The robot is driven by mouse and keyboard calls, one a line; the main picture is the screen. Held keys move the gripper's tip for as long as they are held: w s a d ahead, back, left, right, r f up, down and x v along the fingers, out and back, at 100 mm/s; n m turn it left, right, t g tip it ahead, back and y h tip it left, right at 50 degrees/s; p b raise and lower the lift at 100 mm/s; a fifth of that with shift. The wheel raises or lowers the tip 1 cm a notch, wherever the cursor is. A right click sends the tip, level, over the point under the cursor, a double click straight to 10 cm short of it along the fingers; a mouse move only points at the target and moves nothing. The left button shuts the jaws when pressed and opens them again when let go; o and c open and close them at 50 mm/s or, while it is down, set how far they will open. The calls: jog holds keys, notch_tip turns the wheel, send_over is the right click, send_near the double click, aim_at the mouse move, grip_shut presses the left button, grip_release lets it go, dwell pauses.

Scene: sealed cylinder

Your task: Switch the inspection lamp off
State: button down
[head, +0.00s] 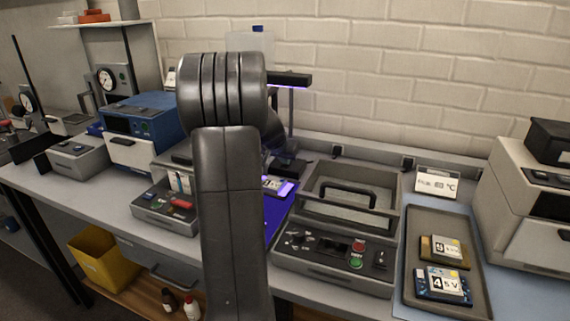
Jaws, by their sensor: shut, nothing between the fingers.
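The inspection lamp (289,78) is a black bar on a thin upright stand behind my arm. A violet glow shows along its underside, so it is lit. Below it, a blue mat (276,212) glows violet, with a small labelled piece (274,184) on it. My arm stands large in the middle and hides the left part of this area. My gripper (287,166) shows only in part, dark and small, beyond the arm and over the back of the mat. It is shut and empty. I cannot make out the lamp's switch.
Right of the mat stands a grey box with a handled lid (345,195) and a front panel of buttons. A tray (411,262) with two labelled modules lies further right. Instruments, including a blue-topped box (144,115), crowd the left. A brick wall closes the back.

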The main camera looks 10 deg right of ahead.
jog(key=shift+s+a+f+t+b, duration=0.15)
jog(key=shift+f+b, duration=0.2)
jog(key=shift+b, duration=0.75)
jog(key=shift+d+f+t+b, duration=0.15)
jog(key=shift+f+b, duration=0.15)
jog(key=shift+b, duration=0.75)
jog(key=shift+r+p, duration=0.4)
jog(key=shift+p, duration=0.05)
jog(key=shift+r+p, duration=0.45)
jog(key=shift+r, duration=0.3)
jog(key=shift+r, duration=0.3)
jog(key=p+v, duration=0.1)
jog(key=v, duration=1.1)
jog(key=shift+s+a, duration=0.25)
jog(key=shift+a, duration=0.25)
